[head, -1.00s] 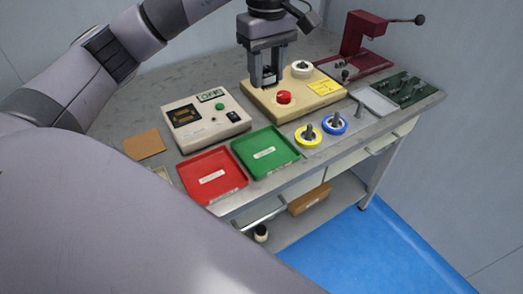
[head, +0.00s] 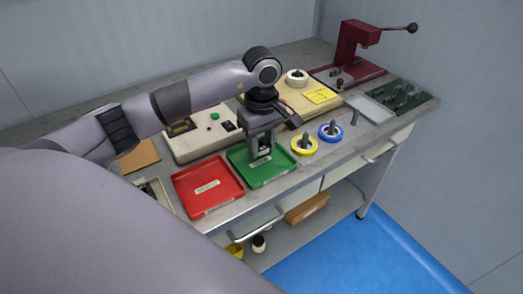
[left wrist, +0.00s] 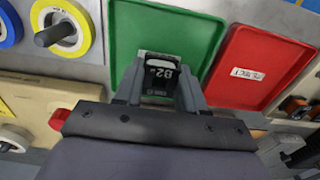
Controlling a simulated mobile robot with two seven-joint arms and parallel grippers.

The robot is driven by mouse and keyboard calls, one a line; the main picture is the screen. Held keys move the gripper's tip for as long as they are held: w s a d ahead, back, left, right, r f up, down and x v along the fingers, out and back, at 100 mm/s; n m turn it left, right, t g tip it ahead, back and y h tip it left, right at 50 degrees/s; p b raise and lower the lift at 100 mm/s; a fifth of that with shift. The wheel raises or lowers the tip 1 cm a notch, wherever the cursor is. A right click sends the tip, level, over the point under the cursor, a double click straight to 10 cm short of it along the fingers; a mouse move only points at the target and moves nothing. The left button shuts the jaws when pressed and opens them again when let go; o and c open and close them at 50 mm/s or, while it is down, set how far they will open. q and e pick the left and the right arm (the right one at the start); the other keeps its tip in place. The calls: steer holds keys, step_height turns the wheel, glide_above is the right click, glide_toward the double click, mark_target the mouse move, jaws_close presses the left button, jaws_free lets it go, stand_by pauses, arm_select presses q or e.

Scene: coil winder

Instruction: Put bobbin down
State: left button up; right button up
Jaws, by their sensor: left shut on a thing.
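My left gripper (head: 260,154) points down over the green tray (head: 282,170) and is shut on the bobbin. In the left wrist view, the bobbin (left wrist: 160,74) is a small dark piece with a pale edge and a "B2" marking, between the fingers of the left gripper (left wrist: 158,90). The green tray (left wrist: 205,27) lies directly behind it there. The fingers and bobbin hide part of the tray's middle and its label. I cannot tell whether the bobbin touches the tray floor. My right gripper is not in view.
A red tray (head: 212,200) lies left of the green one. Yellow (head: 305,145) and blue (head: 331,131) spools stand close on the right. A cream test box (head: 190,148) and the cream winder (head: 318,96) are behind. A red press (head: 352,50) stands at the far back.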

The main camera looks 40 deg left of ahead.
mark_target(262, 163)
arm_select(q)
step_height(262, 163, down, 3)
steer(key=shift+r, duration=0.1)
steer(key=o, duration=1.1)
